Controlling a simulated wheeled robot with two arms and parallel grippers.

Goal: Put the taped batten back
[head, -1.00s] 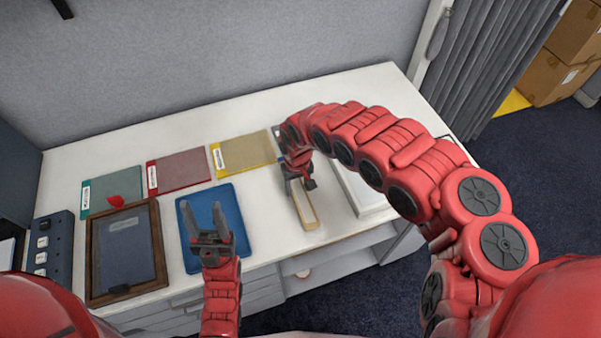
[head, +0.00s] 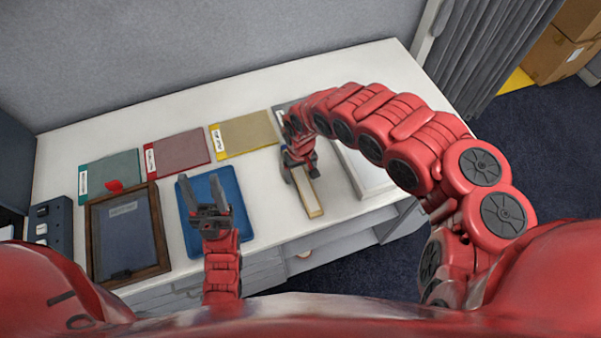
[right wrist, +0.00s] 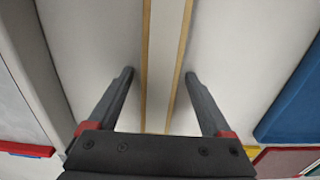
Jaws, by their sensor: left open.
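A long pale batten with light wood edges (head: 313,200) lies on the white table, right of the blue tray. My right gripper (head: 301,176) is over its far part, pointing down. In the right wrist view the batten (right wrist: 163,55) runs between the two fingers of my open right gripper (right wrist: 159,75), with a gap on each side. I cannot make out any tape. My left gripper (head: 202,192) is open and empty above the blue tray.
The blue tray (head: 232,225) and a brown framed panel (head: 158,235) are on the left. Teal (head: 110,168), red (head: 180,152) and yellow (head: 245,134) folders line the back. A white block (head: 372,183) lies right of the batten under my right arm.

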